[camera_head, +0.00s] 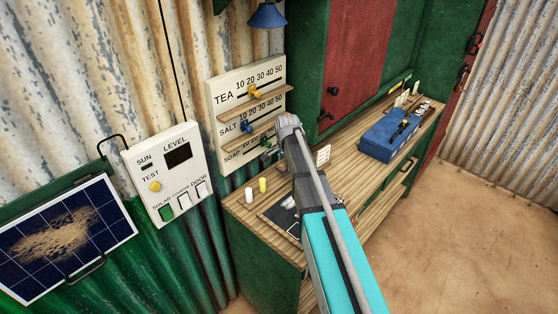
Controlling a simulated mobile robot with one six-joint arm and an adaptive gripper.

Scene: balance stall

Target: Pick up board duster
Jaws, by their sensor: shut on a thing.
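I cannot make out the board duster in this view. My arm rises from the bottom right, teal and then grey, to a rounded grey joint over the front of the price board. A dark slate (279,214) with pale marks lies on the wooden counter (240,203), partly covered by my arm. A white piece (249,195) and a yellow piece (263,185) stand beside the slate.
A price board (220,95) with coloured sliders stands behind the counter. A blue box (378,146) sits at the counter's right. A switch panel (143,165) and a dusty solar panel (110,245) are at left. Bare floor (450,240) lies at right.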

